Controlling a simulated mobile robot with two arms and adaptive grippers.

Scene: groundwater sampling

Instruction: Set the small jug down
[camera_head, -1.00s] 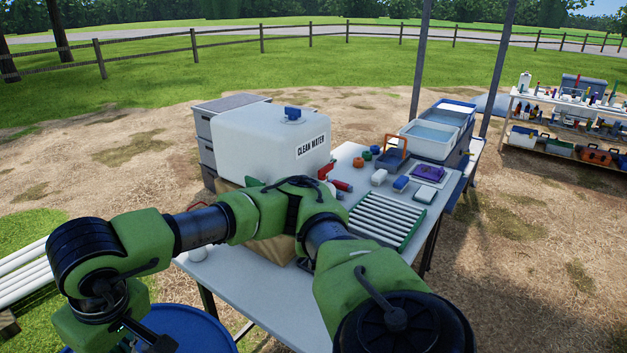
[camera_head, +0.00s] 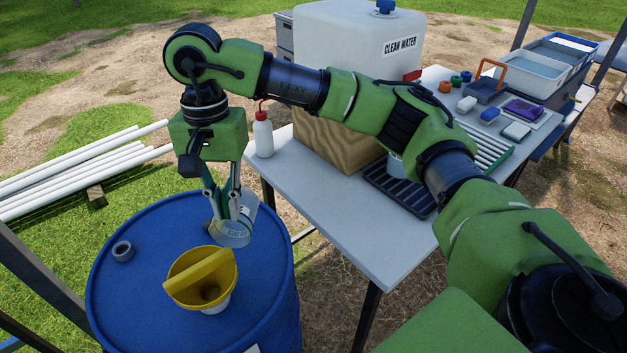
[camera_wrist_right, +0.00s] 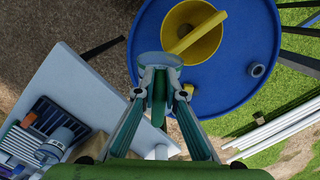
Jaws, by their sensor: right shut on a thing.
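The small jug (camera_head: 233,234) is a pale, greyish, see-through vessel. My right gripper (camera_head: 228,208) is shut on it and points down. In the head view the jug hangs over the blue drum (camera_head: 125,300), behind and right of the yellow funnel (camera_head: 188,288). In the right wrist view the jug (camera_wrist_right: 160,60) sits at the fingertips of my right gripper (camera_wrist_right: 160,82), overlapping the near edge of the funnel (camera_wrist_right: 190,22). I cannot tell the exact gap between jug and funnel. My left gripper is not in view.
A grey table (camera_head: 335,225) stands right of the drum, with bare top near its front corner. A grey ring (camera_head: 123,251) lies on the drum.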

